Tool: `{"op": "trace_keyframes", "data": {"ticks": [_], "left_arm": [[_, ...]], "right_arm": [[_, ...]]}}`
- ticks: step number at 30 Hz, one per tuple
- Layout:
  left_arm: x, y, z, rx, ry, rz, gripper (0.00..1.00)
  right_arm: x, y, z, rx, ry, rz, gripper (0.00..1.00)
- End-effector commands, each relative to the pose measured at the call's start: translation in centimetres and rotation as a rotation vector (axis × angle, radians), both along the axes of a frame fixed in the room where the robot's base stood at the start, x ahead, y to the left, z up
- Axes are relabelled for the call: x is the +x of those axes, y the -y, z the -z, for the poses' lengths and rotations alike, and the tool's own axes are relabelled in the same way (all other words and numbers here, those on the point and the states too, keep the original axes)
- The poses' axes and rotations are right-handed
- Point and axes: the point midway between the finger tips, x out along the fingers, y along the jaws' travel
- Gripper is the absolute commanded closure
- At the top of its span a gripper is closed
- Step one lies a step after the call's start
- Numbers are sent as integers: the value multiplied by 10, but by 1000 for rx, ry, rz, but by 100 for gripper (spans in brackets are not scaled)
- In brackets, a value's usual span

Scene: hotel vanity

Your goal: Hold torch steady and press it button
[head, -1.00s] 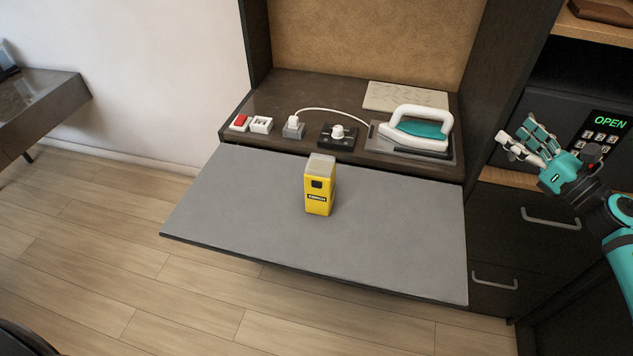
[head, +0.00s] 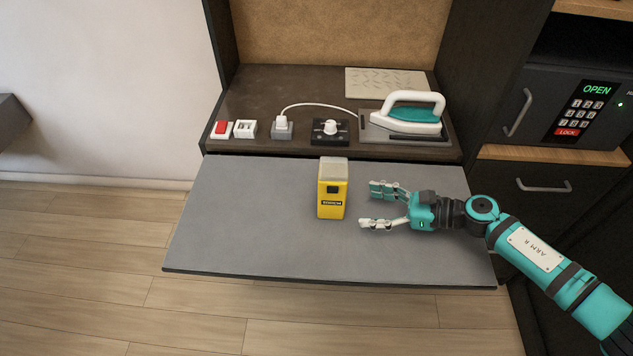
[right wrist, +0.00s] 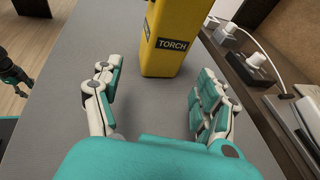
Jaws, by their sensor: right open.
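The yellow torch (head: 332,196) stands upright on the grey pull-out board, with a clear cap on top and a small dark button square on its front face. It also shows in the right wrist view (right wrist: 170,40), labelled TORCH, its top cut off by the frame. My right gripper (head: 372,207) is open just to the right of the torch, its fingers pointing at it. In the right wrist view the torch stands ahead of the open fingers (right wrist: 155,98), with nothing between them. My left gripper does not show in the head view.
The grey board (head: 240,230) is otherwise clear. Behind it on the dark counter are a red switch (head: 221,129), a white plug (head: 282,122), a dial box (head: 330,131) and an iron (head: 410,114). A safe (head: 570,104) reading OPEN is at the right.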

Motion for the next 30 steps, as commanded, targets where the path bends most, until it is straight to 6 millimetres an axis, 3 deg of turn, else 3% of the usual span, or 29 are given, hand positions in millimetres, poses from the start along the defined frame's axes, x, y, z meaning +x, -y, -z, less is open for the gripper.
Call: {"op": "trace_keyframes", "data": {"ticks": [9,18,30], "left_arm": [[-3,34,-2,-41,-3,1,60],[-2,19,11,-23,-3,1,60],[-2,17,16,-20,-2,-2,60]], "right_arm": [[12,-38,11,4,1,0,25],[23,-74,25,3,2,-1,25],[28,-88,28,1,1,1,25]]}}
